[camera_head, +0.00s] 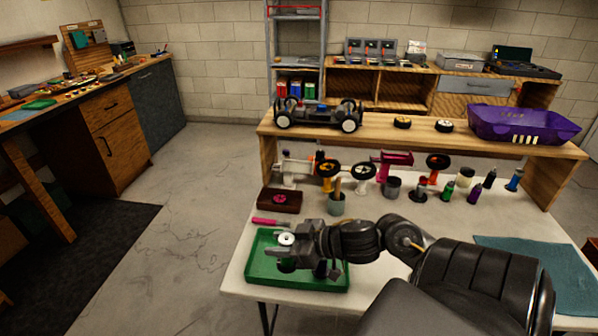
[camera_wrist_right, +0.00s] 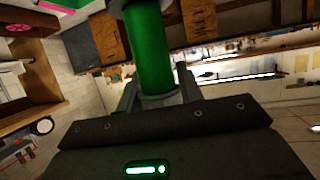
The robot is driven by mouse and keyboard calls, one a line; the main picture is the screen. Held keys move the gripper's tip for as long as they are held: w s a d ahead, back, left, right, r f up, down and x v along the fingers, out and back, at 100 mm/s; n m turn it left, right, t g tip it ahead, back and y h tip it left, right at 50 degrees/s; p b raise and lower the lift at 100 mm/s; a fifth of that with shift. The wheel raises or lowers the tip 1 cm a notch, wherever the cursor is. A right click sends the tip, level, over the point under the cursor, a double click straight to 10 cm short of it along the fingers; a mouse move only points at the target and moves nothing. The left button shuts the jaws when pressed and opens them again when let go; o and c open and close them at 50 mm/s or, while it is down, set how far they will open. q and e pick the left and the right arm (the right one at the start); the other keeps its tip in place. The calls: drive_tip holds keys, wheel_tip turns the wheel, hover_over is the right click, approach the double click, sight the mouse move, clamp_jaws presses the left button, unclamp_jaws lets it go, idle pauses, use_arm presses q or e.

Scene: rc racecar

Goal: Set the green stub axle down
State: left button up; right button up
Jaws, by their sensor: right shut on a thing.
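The green stub axle (camera_wrist_right: 152,52) shows in the right wrist view as a green cylinder with a pale collar, between the two fingers of my right gripper (camera_wrist_right: 158,88). My right gripper (camera_head: 289,250) is shut on it. In the head view the gripper is over the green tray (camera_head: 320,285) at the table's front left. A pale round end shows at the fingers there; the green body is mostly hidden. I cannot tell whether the axle touches the tray. My left gripper is not in view.
A pink-handled tool (camera_head: 268,221) and a dark red box (camera_head: 280,200) lie behind the tray. A grey-green cup (camera_head: 336,205) stands close by. Bottles and wheels on stands fill the table's back. A raised shelf holds a car chassis (camera_head: 318,116) and a purple bin (camera_head: 520,124).

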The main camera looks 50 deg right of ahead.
drive_tip(key=shift+s+d+r+m+h, duration=0.1)
drive_tip(key=shift+s+d+m+h, duration=0.1)
drive_tip(key=shift+d, duration=0.15)
drive_tip(key=shift+s+d+m+h, duration=0.1)
drive_tip(key=shift+d+h, duration=0.1)
drive_tip(key=shift+d, duration=0.1)
drive_tip(key=w+d+f, duration=0.2)
drive_tip(key=w+f, duration=0.2)
drive_tip(key=w, duration=0.5)
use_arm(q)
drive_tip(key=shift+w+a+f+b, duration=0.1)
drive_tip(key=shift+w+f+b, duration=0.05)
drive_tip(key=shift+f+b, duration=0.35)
use_arm(e)
hover_over(263, 257)
drive_tip(key=shift+f, duration=4.55)
drive_tip(key=shift+f, duration=0.2)
drive_tip(key=o, duration=1)
drive_tip(key=shift+r, duration=0.1)
